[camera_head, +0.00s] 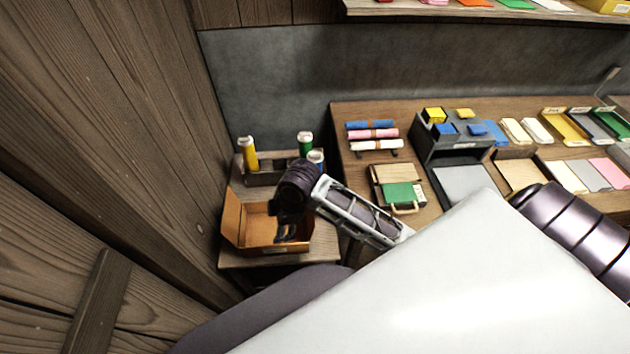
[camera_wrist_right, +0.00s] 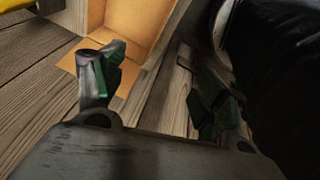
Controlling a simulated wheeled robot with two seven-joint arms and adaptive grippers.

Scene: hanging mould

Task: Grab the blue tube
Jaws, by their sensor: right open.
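The blue tube (camera_head: 316,160), with a pale cap, stands upright at the right end of a dark rack (camera_head: 263,178) on the small side table. Its lower part is hidden behind my right arm. A green tube (camera_head: 305,143) stands just behind it and a yellow tube (camera_head: 248,153) stands at the rack's left end. My right gripper (camera_head: 285,232) is over the open cardboard box, in front of the rack and apart from the blue tube. In the right wrist view its fingers (camera_wrist_right: 155,90) are spread with nothing between them. My left gripper is out of view.
The open cardboard box (camera_head: 234,217) sits in front of the rack, on the wooden side table (camera_head: 270,260). A wooden wall (camera_head: 100,130) is close on the left. The main bench (camera_head: 345,120) on the right holds rolled cloths (camera_head: 372,133), a wooden case and trays.

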